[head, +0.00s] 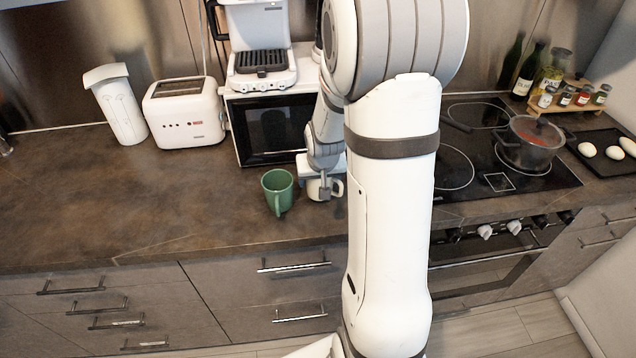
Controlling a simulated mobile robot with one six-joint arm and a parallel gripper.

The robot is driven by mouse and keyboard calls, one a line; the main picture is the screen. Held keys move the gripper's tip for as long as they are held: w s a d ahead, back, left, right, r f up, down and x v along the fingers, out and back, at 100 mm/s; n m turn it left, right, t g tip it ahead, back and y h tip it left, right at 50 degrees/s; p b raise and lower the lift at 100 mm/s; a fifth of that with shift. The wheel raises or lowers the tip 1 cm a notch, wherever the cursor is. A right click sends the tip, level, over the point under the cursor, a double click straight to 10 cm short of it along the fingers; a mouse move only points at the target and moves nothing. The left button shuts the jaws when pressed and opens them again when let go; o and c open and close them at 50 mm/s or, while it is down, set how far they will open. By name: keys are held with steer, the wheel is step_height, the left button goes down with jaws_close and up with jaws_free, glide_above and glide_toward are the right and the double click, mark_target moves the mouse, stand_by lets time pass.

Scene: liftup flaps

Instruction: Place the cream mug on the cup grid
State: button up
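The cream mug (315,190) stands on the dark counter, partly hidden by my gripper and close to my arm. Its handle shows on the right side. My gripper (324,190) points down at the mug, with a grey finger in front of or at its rim. I cannot tell whether the fingers are closed on it. The grid looks empty.
A green mug (278,190) stands just left of the cream mug. The microwave (270,130) is behind them, with a toaster (185,115) and a white jug (117,105) to the left. A pot (530,145) sits on the hob. The left counter is clear.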

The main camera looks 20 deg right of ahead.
steer(key=shift+f, duration=1)
steer(key=shift+f, duration=0.2)
steer(key=o, duration=0.9)
steer(key=shift+r, duration=0.1)
